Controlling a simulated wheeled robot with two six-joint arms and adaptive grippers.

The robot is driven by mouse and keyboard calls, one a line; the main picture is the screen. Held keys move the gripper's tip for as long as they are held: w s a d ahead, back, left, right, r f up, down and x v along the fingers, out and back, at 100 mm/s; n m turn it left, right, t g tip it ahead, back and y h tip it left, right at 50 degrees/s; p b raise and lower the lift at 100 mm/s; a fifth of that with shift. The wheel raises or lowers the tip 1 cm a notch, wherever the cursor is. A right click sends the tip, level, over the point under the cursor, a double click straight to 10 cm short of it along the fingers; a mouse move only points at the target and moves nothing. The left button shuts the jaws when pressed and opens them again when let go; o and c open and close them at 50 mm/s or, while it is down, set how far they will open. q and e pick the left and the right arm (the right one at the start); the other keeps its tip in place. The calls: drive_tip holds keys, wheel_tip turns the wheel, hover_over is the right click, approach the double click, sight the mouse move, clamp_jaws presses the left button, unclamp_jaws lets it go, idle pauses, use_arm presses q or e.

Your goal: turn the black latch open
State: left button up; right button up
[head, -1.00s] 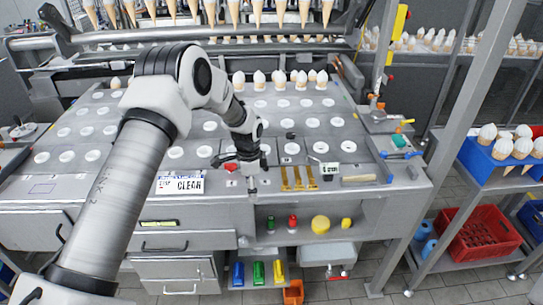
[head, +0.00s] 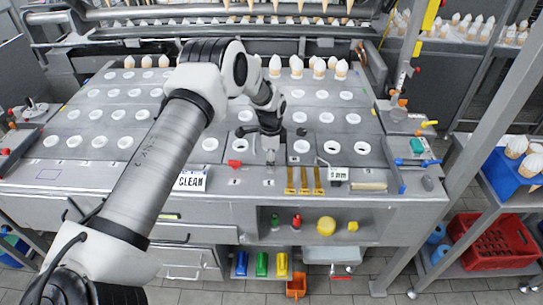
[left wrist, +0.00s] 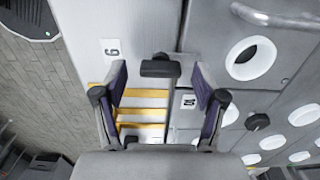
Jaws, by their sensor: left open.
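My left gripper (head: 270,156) hangs over the front strip of the machine top, left of three gold bars. In the left wrist view its two purple-lined fingers (left wrist: 160,100) are spread apart with nothing held between them. A small black latch (left wrist: 159,66) lies on the grey panel ahead of the gap between the fingers, crosswise to them. It appears apart from both fingers, though its height relative to them is hard to judge. In the head view I cannot make out this latch clearly around the gripper. My right gripper is not in view.
The gold bars (head: 304,181) stand close to the right of the gripper, and a red piece (head: 234,163) lies to its left. Another black knob (head: 301,131) sits behind, among rows of white-rimmed holes. Cones stand at the back. A shelf opening (head: 370,213) is below.

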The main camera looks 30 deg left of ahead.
use_arm(q)
drive_tip(key=shift+w+f, duration=0.3)
drive_tip(key=shift+f, duration=0.05)
drive_tip(key=shift+s+r, duration=0.1)
drive_tip(key=shift+c, duration=0.4)
drive_tip(key=shift+s+r, duration=0.15)
drive_tip(key=shift+s, duration=0.1)
drive_tip(key=c, duration=1.1)
drive_tip(key=shift+o, duration=0.2)
